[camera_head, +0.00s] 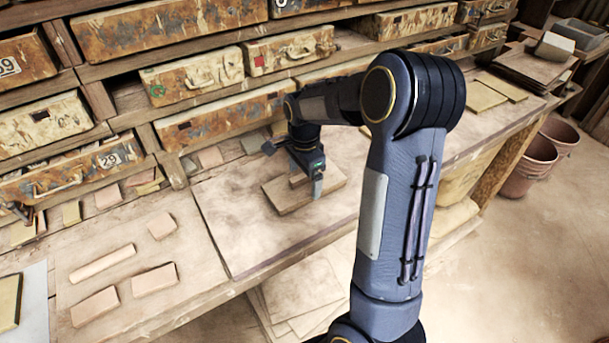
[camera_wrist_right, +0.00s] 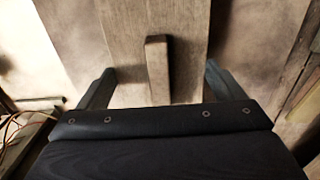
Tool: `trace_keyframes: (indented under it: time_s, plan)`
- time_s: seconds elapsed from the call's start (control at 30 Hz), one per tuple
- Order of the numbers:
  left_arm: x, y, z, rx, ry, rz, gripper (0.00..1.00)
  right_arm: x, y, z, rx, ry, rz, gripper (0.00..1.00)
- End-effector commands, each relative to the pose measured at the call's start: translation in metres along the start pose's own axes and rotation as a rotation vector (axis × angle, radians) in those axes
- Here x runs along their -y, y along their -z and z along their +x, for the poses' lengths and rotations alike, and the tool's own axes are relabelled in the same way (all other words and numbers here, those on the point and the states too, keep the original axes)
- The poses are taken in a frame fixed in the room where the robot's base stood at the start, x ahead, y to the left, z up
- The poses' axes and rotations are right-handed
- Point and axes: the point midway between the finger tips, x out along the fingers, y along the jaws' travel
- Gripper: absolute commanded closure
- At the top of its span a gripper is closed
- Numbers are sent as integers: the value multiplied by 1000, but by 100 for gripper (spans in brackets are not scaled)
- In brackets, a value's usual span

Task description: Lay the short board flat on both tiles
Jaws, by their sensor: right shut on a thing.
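The short board (camera_head: 273,197), brown wood with a small upright block (camera_wrist_right: 157,68) on top, is over the grey-brown work board on the bench in the head view. It also shows in the right wrist view (camera_wrist_right: 127,40). Pinkish tiles (camera_head: 161,225), (camera_head: 153,278), (camera_head: 95,305) lie flat on the bench at left. My left gripper is not in view.
A pale long bar (camera_head: 102,262) lies among the tiles at left. Rusty drawers (camera_head: 220,118) line the back of the bench. The work board (camera_head: 240,245) is clear left of the short board. Reddish buckets (camera_head: 540,155) stand on the floor at right.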

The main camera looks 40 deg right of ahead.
Motion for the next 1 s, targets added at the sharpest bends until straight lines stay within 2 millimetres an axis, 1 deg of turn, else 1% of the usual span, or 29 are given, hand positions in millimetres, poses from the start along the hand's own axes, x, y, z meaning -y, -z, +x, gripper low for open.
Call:
trace_keyframes:
  time_s: [0.03, 0.07, 0.13, 0.37, 0.47, 0.8, 0.9, 1.0]
  plan:
    - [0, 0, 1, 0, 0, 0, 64, 0, 0, 1, 0, 0, 0, 39]
    - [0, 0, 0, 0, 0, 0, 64, 0, 0, 1, 0, 0, 0, 10]
    - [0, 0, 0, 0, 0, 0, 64, 0, 0, 0, 0, 0, 0, 1]
    - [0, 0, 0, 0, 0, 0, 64, 0, 0, 0, 0, 0, 0, 0]
    - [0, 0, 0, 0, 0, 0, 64, 0, 0, -6, 0, 1, -1, 0]
    - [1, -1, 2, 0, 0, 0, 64, 1, 0, -62, 0, 4, -1, 0]
    - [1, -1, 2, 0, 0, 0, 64, 0, 0, -72, 0, 2, -1, 0]
    - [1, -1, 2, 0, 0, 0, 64, 0, 0, -77, 0, 1, 0, 0]
